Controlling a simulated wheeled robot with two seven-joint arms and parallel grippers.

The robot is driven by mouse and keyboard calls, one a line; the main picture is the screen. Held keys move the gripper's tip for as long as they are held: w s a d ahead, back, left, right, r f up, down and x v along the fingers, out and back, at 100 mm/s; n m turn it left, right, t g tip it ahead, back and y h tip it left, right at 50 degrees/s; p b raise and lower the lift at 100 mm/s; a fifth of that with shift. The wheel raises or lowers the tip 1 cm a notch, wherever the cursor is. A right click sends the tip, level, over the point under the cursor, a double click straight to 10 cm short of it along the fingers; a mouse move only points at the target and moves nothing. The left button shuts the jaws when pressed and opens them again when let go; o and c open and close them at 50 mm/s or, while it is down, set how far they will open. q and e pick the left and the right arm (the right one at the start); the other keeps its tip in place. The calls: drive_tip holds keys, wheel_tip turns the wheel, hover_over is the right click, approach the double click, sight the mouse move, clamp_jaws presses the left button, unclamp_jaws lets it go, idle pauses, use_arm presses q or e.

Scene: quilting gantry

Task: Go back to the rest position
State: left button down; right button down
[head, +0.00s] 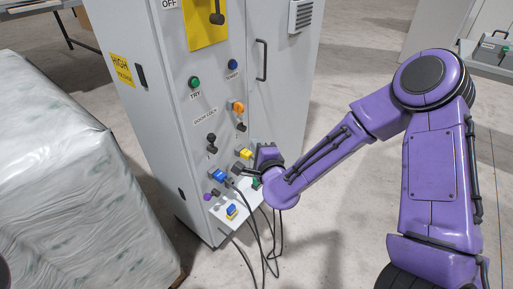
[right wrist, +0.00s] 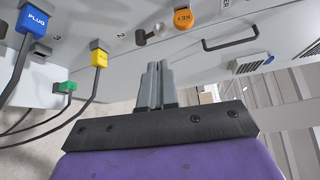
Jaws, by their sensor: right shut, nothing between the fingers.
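My right arm, purple, reaches in from the right in the head view. Its gripper (head: 266,153) is by the lower front of the grey electrical cabinet (head: 205,125), close to the plugs. In the right wrist view the gripper (right wrist: 158,68) has its grey fingers together and nothing between them. My left gripper is not in view.
A blue plug (head: 219,175) and a yellow plug (head: 245,153) sit on the cabinet front with black cables hanging down. A green plug (right wrist: 65,87) shows in the right wrist view. A wrapped white pallet load (head: 60,170) stands left of the cabinet. Open floor (head: 350,200) lies right of it.

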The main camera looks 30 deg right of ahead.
drive_tip(key=shift+a, duration=0.15)
idle(0.3)
drive_tip(key=s+f+n+g+y, duration=0.1)
drive_tip(key=s+f+n+g, duration=0.3)
drive_tip(key=s+f+n, duration=0.45)
drive_tip(key=s+f+n+g, duration=0.3)
drive_tip(key=s+f+g, duration=0.15)
drive_tip(key=f, duration=0.65)
drive_tip(key=s+f+n+g, duration=0.2)
drive_tip(key=s+f, duration=0.2)
drive_tip(key=s, duration=0.4)
drive_tip(key=s+d+f+n+g+h+p, duration=0.1)
drive_tip(key=s+f, duration=0.3)
drive_tip(key=s, duration=0.4)
drive_tip(key=shift+s+d+f+n+g, duration=0.3)
drive_tip(key=shift+n+g, duration=0.05)
drive_tip(key=shift+n, duration=0.1)
drive_tip(key=c, duration=1.2)
unclamp_jaws()
drive_tip(key=s, duration=0.1)
drive_tip(key=s+f, duration=0.1)
drive_tip(key=s, duration=0.1)
drive_tip(key=shift+s+f+g, duration=0.15)
drive_tip(key=shift+s+g, duration=0.1)
drive_tip(key=shift+g, duration=0.15)
